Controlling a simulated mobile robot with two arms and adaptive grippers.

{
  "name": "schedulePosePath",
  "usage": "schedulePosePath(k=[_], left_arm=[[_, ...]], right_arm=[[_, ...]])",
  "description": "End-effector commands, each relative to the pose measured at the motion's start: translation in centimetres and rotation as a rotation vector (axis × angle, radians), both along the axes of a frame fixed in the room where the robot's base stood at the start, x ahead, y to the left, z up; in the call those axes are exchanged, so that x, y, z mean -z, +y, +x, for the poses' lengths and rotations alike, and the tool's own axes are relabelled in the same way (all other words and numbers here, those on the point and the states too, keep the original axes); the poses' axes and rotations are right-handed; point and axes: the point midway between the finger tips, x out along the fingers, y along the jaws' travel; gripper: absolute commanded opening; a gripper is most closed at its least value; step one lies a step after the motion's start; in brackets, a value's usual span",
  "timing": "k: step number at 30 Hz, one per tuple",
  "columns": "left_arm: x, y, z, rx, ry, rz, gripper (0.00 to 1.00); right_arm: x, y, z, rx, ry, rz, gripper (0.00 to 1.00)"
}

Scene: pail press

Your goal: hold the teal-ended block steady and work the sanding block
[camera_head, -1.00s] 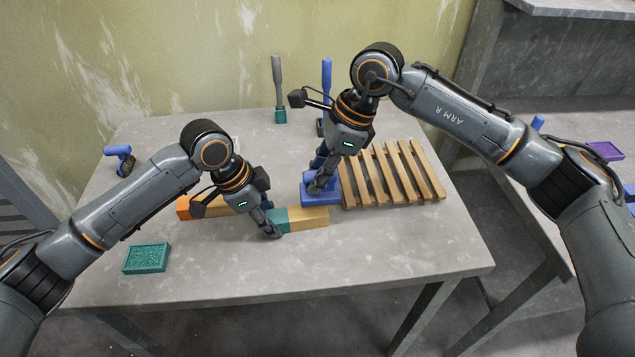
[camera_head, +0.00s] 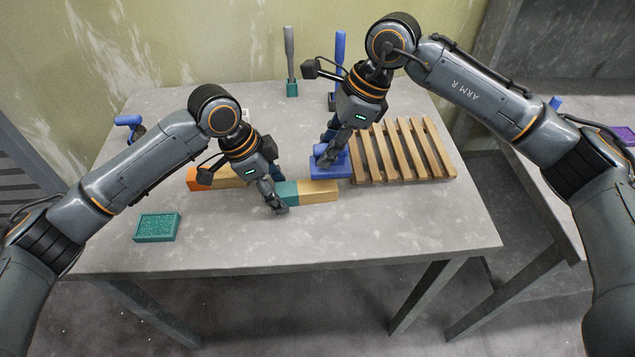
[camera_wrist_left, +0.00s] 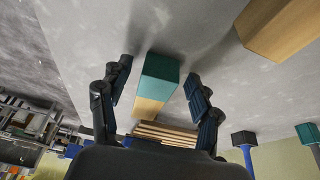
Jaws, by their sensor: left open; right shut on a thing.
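The teal-ended block (camera_head: 318,191) lies on the grey table, its teal end to the left and its pale wood part to the right. My left gripper (camera_head: 276,197) is open at the teal end. In the left wrist view the teal end (camera_wrist_left: 160,68) lies between the spread fingers, with gaps on both sides. The blue sanding block (camera_head: 341,170) is just behind the wood part, beside the slats. My right gripper (camera_head: 328,157) is shut on it from above and hides part of it. Whether the sanding block touches the teal-ended block is unclear.
A slatted wooden rack (camera_head: 405,152) lies to the right. An orange-ended block (camera_head: 205,179) is behind my left gripper, partly hidden. A teal pad (camera_head: 157,227) lies front left. A teal-headed tool (camera_head: 290,75) and a blue-handled tool (camera_head: 340,60) stand at the back. The table's front is clear.

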Motion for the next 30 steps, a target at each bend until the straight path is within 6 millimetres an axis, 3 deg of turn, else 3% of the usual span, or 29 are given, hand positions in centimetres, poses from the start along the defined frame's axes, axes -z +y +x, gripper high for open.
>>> schedulePosePath(k=[9, 15, 21, 30], left_arm=[[-6.1, 2.2, -0.1, 0.000, -0.004, -0.001, 0.63], [-9.2, 3.4, -0.2, -0.002, -0.001, 0.001, 0.63], [-10.4, 3.8, -0.3, 0.000, 0.000, 0.001, 0.63], [-10.4, 3.8, -0.3, 0.000, 0.000, 0.001, 0.63]], right_arm=[[0.0, 0.0, 0.0, 0.000, 0.000, 0.000, 0.00], [0.0, 0.0, 0.0, 0.000, -0.001, 0.000, 0.00], [0.0, 0.0, 0.0, 0.000, 0.000, 0.000, 0.00], [0.0, 0.0, 0.0, 0.000, -0.001, 0.000, 0.00]])
